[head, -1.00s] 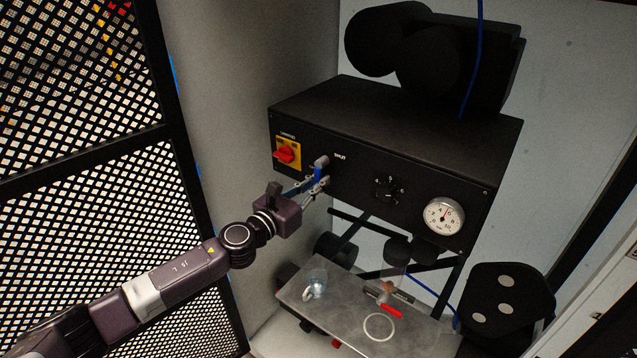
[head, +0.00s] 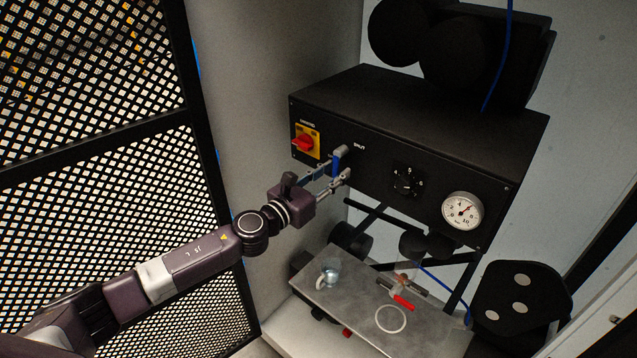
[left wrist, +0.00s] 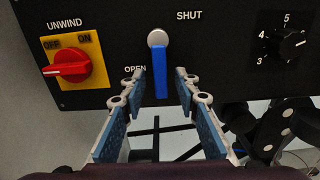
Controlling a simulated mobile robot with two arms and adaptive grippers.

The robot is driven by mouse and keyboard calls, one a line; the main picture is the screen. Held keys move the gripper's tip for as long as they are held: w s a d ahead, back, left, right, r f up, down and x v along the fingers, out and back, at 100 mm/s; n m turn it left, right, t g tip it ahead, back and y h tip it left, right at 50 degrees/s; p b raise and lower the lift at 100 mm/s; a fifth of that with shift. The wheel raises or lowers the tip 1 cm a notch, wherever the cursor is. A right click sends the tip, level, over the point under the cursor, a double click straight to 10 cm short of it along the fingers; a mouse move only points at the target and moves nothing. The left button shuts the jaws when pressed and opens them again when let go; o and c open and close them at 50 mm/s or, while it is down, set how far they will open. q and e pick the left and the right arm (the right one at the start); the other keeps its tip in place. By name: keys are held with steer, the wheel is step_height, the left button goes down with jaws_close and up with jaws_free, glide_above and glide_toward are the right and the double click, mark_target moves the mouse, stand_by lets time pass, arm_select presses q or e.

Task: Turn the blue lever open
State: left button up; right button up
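The blue lever (left wrist: 160,73) hangs down from a grey round pivot on the black control box, between the printed words OPEN at its left and SHUT at its upper right. It also shows in the head view (head: 336,163) at the box's front face. My left gripper (left wrist: 163,80) is open, with one finger on each side of the lever's lower part. Gaps show between the lever and both fingertips, the left one narrower. In the head view the left gripper (head: 333,177) reaches in from the left. My right gripper is in neither view.
A red rotary switch (left wrist: 68,65) on a yellow plate sits left of the lever. A black dial (head: 407,181) and a round gauge (head: 462,211) are to the right. A metal shelf (head: 350,305) with a cup and a ring is below. A mesh panel (head: 90,90) stands left.

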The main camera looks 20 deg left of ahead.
arm_select(q)
steer(key=v, duration=1.1)
steer(key=shift+r, duration=0.1)
